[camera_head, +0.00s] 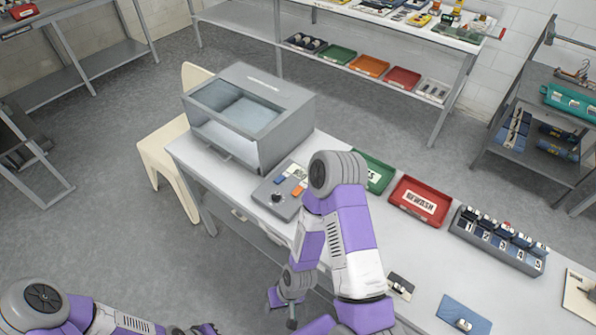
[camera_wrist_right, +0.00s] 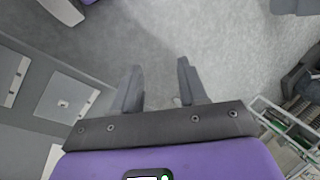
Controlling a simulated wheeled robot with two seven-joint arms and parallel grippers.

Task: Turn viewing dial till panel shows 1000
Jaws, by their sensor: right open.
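A grey control panel (camera_head: 265,191) lies on the table in front of the grey box-shaped washer (camera_head: 283,118). It carries a dark round dial (camera_head: 277,198) plus blue and orange buttons; its right part is partly covered by my right arm. Any reading on the panel is too small to make out. My right gripper (camera_head: 282,304) hangs beyond the table's near edge, below and apart from the dial. In the right wrist view its two fingers (camera_wrist_right: 160,88) are spread with nothing between them, over the floor. My left gripper (camera_head: 203,329) is at the bottom edge, partly cut off.
A green tray (camera_head: 380,174), a red tray (camera_head: 419,202) and a rack of numbered slots (camera_head: 496,243) stand along the table to the right. A cream chair (camera_head: 165,152) stands left of the table. Shelves line the back.

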